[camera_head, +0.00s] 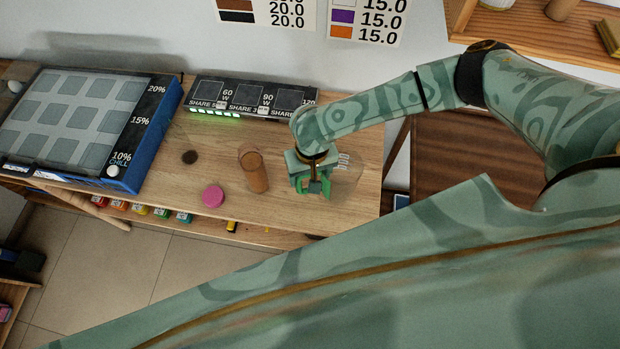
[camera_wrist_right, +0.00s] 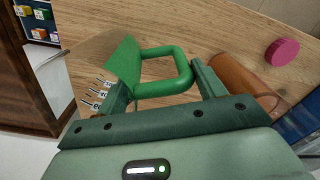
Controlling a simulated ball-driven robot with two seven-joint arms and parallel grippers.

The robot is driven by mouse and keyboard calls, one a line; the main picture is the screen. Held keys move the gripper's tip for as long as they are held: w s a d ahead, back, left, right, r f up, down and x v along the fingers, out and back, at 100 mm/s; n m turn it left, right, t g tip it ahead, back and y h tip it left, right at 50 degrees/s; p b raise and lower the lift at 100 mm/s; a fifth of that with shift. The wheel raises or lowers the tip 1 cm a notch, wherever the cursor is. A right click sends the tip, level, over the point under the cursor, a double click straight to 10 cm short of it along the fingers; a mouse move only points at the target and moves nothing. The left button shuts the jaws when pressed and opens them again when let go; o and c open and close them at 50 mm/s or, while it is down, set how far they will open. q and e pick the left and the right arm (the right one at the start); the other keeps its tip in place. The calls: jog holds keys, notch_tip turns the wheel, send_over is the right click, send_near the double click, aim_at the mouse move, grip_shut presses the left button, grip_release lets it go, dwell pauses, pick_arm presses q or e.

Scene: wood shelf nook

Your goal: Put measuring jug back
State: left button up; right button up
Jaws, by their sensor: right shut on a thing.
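The measuring jug (camera_head: 345,176) is clear, with printed marks on its side and a green handle. It is at the right end of the wooden table in the head view, partly hidden by my arm. My right gripper (camera_head: 313,186) is shut on the green handle. In the right wrist view the green handle (camera_wrist_right: 182,68) lies between the fingers of the gripper (camera_wrist_right: 162,88), and the jug's marks (camera_wrist_right: 99,94) show at the left. I cannot tell whether the jug's base touches the table. My left gripper is not in view.
A brown cylinder (camera_head: 254,174) stands close left of my right gripper. A blue-sided panel (camera_head: 160,135) and a black labelled unit (camera_head: 245,97) stand at the left and back.

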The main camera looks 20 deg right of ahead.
notch_tip(320, 180, down, 2)
jog(key=shift+f, duration=0.1)
jog(key=shift+s, duration=0.1)
jog(key=o, duration=1.3)
notch_tip(320, 180, up, 12)
jog(key=p, duration=0.3)
jog(key=shift+d, duration=0.1)
